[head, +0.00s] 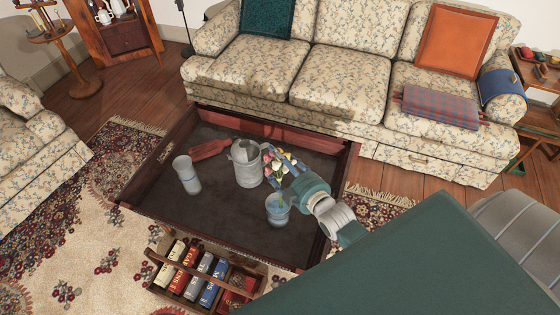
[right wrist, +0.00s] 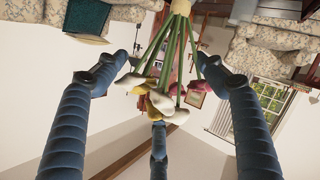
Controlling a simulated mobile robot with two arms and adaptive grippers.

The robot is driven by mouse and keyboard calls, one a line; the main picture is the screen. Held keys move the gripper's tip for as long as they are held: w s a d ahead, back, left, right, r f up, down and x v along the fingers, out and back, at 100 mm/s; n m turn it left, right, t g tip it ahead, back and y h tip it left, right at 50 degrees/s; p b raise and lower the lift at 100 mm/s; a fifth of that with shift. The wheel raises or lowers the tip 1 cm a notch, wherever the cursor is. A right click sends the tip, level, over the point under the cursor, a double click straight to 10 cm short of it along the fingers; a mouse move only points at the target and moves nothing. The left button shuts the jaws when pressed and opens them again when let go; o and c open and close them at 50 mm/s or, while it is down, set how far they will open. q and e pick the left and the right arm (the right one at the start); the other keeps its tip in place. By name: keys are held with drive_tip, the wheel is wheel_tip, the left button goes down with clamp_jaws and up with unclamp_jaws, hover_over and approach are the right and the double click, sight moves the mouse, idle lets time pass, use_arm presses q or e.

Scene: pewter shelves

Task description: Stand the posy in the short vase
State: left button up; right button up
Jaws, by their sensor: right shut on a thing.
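My right gripper (head: 281,173) reaches in from the right above the low table and is shut on the posy (head: 272,166). The posy has pink, yellow and white blooms. In the right wrist view, which is upside down, the posy (right wrist: 170,85) has green stems spreading from a pale tie, between blue fingers. The short vase (head: 277,212), bluish and glassy, stands on the table just below the gripper. My left gripper is out of view.
A grey metal jug (head: 247,170) stands close behind the short vase. A taller pale vase (head: 187,176) and a red object (head: 208,149) are further left. The dark tabletop (head: 222,216) has a raised wooden rim. A book caddy (head: 200,275) stands in front.

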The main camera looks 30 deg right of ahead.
wheel_tip(320, 180, down, 7)
drive_tip(key=b, duration=0.4)
drive_tip(key=shift+r, duration=0.15)
idle(0.8)
drive_tip(key=o, duration=1.7)
drive_tip(key=shift+c, duration=0.2)
drive_tip(key=shift+o, duration=1)
drive_tip(key=shift+s, duration=0.15)
drive_tip(key=f+p+v, duration=0.2)
drive_tip(key=p+v, duration=0.2)
drive_tip(key=v, duration=0.8)
drive_tip(key=shift+s+f, duration=0.4)
drive_tip(key=shift+s, duration=0.1)
